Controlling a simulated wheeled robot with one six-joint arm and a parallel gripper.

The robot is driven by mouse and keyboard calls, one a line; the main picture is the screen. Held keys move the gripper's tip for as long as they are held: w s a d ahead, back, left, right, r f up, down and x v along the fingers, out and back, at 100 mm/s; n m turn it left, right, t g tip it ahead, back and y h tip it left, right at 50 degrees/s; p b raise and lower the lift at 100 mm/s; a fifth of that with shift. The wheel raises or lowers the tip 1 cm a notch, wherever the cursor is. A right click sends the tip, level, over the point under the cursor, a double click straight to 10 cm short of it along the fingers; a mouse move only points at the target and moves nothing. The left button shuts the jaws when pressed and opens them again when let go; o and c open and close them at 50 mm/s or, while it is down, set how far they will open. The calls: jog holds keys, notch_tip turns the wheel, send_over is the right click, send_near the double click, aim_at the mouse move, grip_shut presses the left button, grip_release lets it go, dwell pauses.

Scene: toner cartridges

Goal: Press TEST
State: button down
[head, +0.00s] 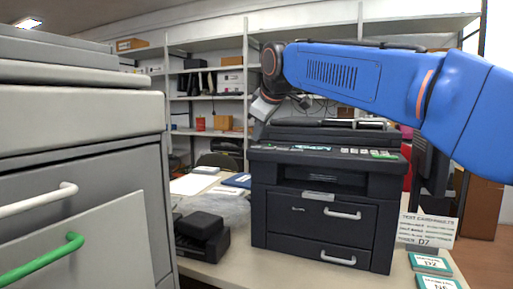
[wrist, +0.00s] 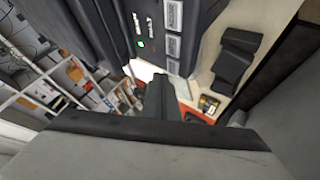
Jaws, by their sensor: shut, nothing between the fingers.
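A black printer (head: 315,215) stands on the table in the head view, with a row of buttons and a green-lit spot on its top front panel (head: 325,152). In the wrist view the panel shows several grey buttons (wrist: 173,46) and a lit green lamp (wrist: 140,44) beside small white lettering. I cannot read which button is TEST. My gripper (wrist: 160,88) is shut and empty, its dark fingers close to the end of the button row; contact cannot be told. In the head view my wrist (head: 265,105) is above the printer's left back side, and the fingertips are hard to make out.
A grey cabinet (head: 80,125) with white and green handles stands close on the left. A black block-shaped device (head: 202,236) sits left of the printer. Shelves (head: 205,95) stand behind.

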aim_at(258, 147)
jog(key=shift+r, duration=0.1)
jog(key=shift+r, duration=2.4)
jog(key=shift+s, duration=0.1)
